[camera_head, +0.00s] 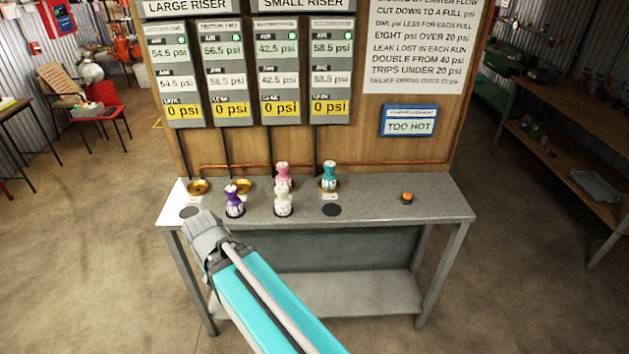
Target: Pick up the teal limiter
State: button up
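The teal limiter (329,176) stands upright at the back of the grey bench (400,211), on the right of the limiter group. It has a rounded top, a narrow waist and a pale marking on its front, too small to read. My arm reaches up from the bottom of the picture, and its grey joint overlaps the bench's front left edge, well left of the teal limiter. No gripper fingers show.
A pink limiter (282,171), a white limiter (283,203) and a purple limiter (234,203) stand left of the teal one. Brass seats (197,187) and dark discs (331,210) are on the bench. An orange button (407,197) is at right. The gauge board (385,153) rises behind.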

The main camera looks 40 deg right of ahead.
aim_at(329, 180)
jog(key=u, duration=1.45)
jog(key=k, duration=0.95)
jog(key=z, duration=1.8)
